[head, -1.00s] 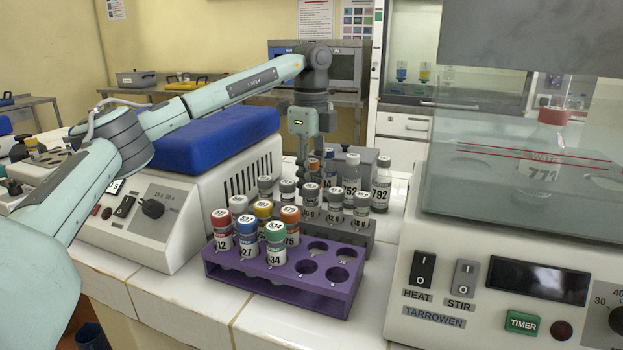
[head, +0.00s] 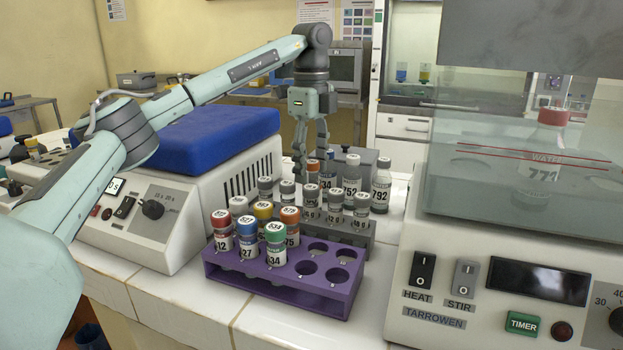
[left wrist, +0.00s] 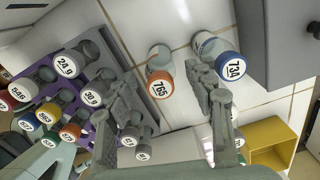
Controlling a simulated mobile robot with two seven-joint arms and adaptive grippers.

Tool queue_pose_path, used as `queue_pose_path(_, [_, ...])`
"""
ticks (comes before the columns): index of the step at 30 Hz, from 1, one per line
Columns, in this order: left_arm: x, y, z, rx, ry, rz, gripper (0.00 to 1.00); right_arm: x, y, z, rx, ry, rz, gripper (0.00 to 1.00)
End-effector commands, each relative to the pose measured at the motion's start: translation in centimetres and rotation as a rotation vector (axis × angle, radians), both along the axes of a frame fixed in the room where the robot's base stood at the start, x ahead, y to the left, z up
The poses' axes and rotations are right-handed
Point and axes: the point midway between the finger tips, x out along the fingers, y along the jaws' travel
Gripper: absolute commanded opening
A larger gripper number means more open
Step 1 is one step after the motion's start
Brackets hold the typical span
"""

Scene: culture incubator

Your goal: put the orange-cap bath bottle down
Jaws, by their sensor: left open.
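The orange-cap bottle (left wrist: 159,84), its cap marked 765, stands on the white tiled counter in the left wrist view. In the head view only a little of its orange cap (head: 313,166) shows, behind the grey rack and below my gripper. My left gripper (head: 310,158) is open and empty above the bottle. In the left wrist view its two fingers (left wrist: 163,78) are on either side of the orange cap, apart from it. My right gripper is not in view.
A blue-capped bottle (left wrist: 230,66) marked 734 stands close by the right finger. The grey rack (head: 357,232) and purple rack (head: 283,290) hold several bottles. Grey-capped bottles (head: 381,186) stand beside them. A blue-lidded machine (head: 215,140) is left, a heat-stir bath (head: 480,300) right.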

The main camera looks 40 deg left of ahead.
Motion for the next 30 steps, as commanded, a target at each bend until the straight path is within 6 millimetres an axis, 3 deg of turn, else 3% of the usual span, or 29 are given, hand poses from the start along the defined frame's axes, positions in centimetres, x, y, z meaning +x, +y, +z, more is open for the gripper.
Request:
queue_pose_path(4, [0.1, -0.1, 3.9, -0.001, -0.004, 0.0, 0.54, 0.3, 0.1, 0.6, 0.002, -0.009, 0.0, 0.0])
queue_pose_path(6, [0.1, -0.1, 5.4, 0.0, -0.004, 0.0, 0.54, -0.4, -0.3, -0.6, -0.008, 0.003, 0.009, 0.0])
queue_pose_path(12, [0.1, -0.1, 7.8, 0.001, -0.002, -0.001, 0.54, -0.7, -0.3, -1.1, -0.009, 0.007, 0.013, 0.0])
queue_pose_path(30, [0.0, 0.0, 8.6, 0.0, 0.0, -0.001, 0.54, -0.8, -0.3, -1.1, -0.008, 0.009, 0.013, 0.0])
